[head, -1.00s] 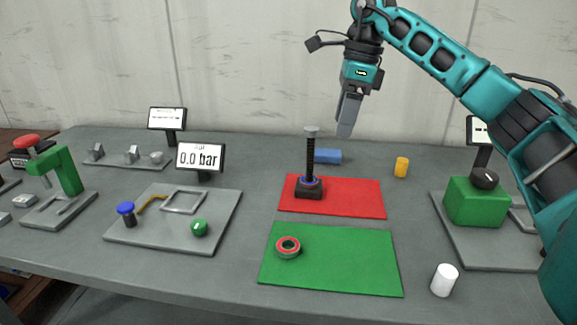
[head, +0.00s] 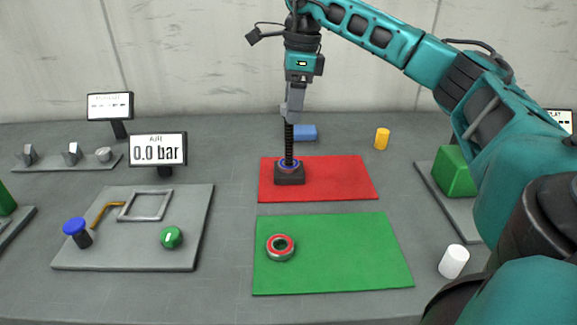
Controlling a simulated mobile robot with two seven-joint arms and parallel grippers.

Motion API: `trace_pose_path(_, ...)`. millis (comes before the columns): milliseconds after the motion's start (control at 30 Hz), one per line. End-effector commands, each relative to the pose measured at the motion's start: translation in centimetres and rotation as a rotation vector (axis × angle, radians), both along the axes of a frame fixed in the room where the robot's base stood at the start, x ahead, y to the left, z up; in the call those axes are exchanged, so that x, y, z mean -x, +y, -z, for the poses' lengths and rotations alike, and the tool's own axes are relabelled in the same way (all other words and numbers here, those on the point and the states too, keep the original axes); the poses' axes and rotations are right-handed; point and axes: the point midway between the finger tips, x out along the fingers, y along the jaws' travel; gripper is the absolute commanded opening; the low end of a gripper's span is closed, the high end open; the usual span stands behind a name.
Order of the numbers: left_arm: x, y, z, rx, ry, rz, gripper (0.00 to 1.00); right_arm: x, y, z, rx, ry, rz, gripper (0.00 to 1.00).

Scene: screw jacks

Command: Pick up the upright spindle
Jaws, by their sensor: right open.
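The upright spindle (head: 289,142) is a dark threaded rod standing in a black base block (head: 290,178) with a blue ring. The base sits on the red mat (head: 340,180). My right gripper (head: 291,112) is open, pointing down at the top of the spindle. Its fingers hide the spindle's grey head, and I cannot tell whether they touch it. My left gripper is not in view.
A green mat (head: 340,270) in front carries a red-ringed bearing (head: 281,247). A blue block (head: 304,133) lies behind the spindle. A yellow cylinder (head: 382,138) and a white cylinder (head: 453,262) stand to the right. A grey fixture plate (head: 140,245) is at left.

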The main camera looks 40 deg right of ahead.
Motion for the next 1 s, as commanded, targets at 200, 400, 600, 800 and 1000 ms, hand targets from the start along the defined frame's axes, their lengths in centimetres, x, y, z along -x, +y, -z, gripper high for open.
trace_pose_path(200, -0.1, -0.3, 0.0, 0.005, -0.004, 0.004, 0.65, -0.2, 0.2, 2.3, 0.0, 0.001, 0.001, 0.67)
trace_pose_path(400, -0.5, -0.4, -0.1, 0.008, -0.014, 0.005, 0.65, -0.5, 0.5, 4.9, -0.001, 0.001, 0.001, 0.67)
trace_pose_path(600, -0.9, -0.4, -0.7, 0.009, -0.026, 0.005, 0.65, -0.6, 0.5, 5.4, -0.001, -0.002, 0.001, 0.67)
trace_pose_path(800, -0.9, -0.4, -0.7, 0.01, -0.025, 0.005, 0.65, -0.6, 0.5, 5.4, -0.001, -0.002, 0.001, 0.57)
trace_pose_path(1000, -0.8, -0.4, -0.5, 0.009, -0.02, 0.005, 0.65, -0.6, 0.5, 5.4, 0.0, -0.001, 0.001, 0.38)
